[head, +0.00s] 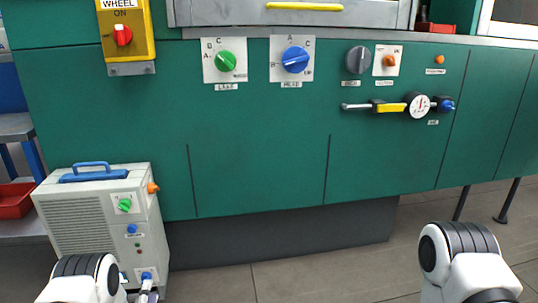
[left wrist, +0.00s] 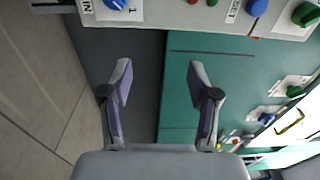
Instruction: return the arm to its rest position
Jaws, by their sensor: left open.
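My left arm (head: 85,278) comes in at the bottom left of the head view. A small part of my left gripper (head: 147,290) shows there, in front of the lower part of a grey box unit. In the left wrist view my left gripper (left wrist: 160,82) is open, its two fingers wide apart with nothing between them. The green panel and dark base lie beyond the fingers. My right arm (head: 460,255) shows at the bottom right of the head view; its gripper is out of view.
The grey box unit (head: 90,222) with a blue handle (head: 90,170) stands on the floor close to my left arm. A green cabinet (head: 260,150) with knobs and a gauge (head: 419,106) fills the back. Floor (head: 310,280) between the arms is clear.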

